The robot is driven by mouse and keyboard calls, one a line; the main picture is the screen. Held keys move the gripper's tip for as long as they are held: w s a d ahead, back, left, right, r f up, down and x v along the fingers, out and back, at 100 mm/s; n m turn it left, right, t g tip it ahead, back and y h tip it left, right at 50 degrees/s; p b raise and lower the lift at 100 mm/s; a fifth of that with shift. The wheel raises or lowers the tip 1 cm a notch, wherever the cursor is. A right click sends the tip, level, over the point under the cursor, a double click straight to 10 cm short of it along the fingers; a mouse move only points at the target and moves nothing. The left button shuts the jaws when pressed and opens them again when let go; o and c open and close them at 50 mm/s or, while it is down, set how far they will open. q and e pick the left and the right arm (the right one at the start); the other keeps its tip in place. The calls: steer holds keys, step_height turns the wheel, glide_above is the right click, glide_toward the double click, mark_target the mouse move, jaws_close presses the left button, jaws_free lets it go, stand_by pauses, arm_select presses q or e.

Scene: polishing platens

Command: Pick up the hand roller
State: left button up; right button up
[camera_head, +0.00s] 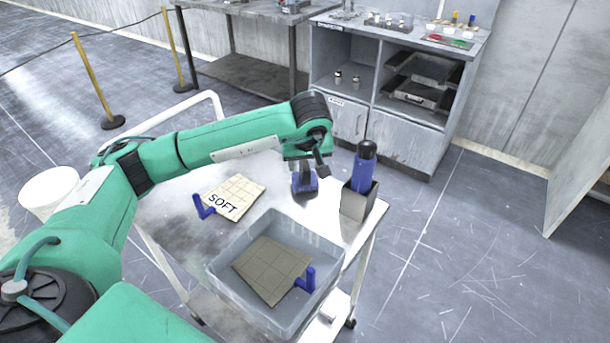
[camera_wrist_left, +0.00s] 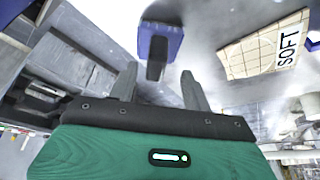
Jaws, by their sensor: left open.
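A blue item with a dark grey upright part (camera_head: 305,184), which looks like the hand roller, stands on the metal cart top (camera_head: 185,245) between the SOFT pad and the bottle holder. My left gripper (camera_head: 311,167) is over it, pointing down. In the left wrist view the left gripper (camera_wrist_left: 160,84) has its fingers spread, with nothing between the tips. The blue item (camera_wrist_left: 172,33) lies just beyond the fingertips there, its grey part (camera_wrist_left: 157,58) facing the gap, apart from both fingers. My wrist hides some of it in the head view. My right gripper is out of view.
A pad marked SOFT (camera_head: 236,192) with a blue handle lies at left on the cart. A grey bin (camera_head: 222,268) holding another pad (camera_head: 270,268) is in front. A blue bottle (camera_head: 364,168) in a metal holder (camera_head: 354,204) stands close on the right.

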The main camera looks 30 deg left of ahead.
mark_target(306, 166)
arm_select(q)
steer(key=shift+w+p+x, duration=0.15)
steer(key=shift+p+x, duration=0.15)
steer(key=shift+x, duration=1)
steer(key=shift+w+p+x, duration=0.2)
steer(key=shift+p+x, duration=0.05)
steer(key=shift+x, duration=1.1)
steer(key=shift+r, duration=0.15)
jaws_close()
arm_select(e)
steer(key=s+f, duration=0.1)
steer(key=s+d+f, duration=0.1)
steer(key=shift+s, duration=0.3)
